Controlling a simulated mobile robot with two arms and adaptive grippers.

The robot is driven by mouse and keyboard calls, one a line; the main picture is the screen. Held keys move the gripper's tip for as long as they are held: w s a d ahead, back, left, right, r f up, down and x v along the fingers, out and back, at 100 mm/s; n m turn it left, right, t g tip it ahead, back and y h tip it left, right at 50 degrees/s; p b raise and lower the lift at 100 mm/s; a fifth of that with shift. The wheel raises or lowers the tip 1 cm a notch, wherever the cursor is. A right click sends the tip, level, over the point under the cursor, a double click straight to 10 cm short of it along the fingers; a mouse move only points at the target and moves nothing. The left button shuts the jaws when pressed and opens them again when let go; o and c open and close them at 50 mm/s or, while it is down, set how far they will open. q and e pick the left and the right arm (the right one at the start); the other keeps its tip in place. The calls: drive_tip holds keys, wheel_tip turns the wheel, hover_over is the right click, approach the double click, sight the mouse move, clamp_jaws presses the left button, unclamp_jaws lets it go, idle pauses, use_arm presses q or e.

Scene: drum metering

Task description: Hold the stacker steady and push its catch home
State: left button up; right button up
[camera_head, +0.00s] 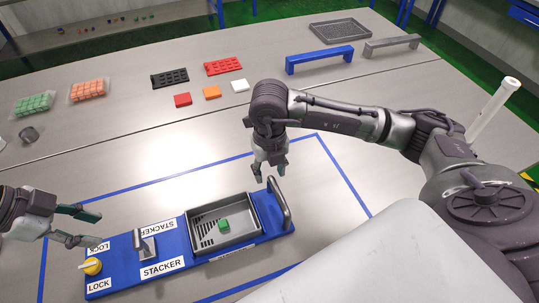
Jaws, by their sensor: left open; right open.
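The stacker is a long blue base (182,263) with STACKER and LOCK labels, lying inside a blue tape outline. At its left end is a yellow knob (91,266) between the LOCK labels. A grey metal lever piece (143,246) stands between the STACKER labels. My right gripper (268,175) is open, pointing down just behind the handle; contact cannot be told.
Red, orange and white blocks (211,93) lie behind the outline. Black (169,78) and red (223,66) trays, a blue bridge (319,58), a grey bridge (391,45) and a mesh tray (339,31) stand further back. The table between the stacker and the blocks is clear.

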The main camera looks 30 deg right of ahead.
drive_tip(key=shift+f, duration=2.7)
clamp_jaws()
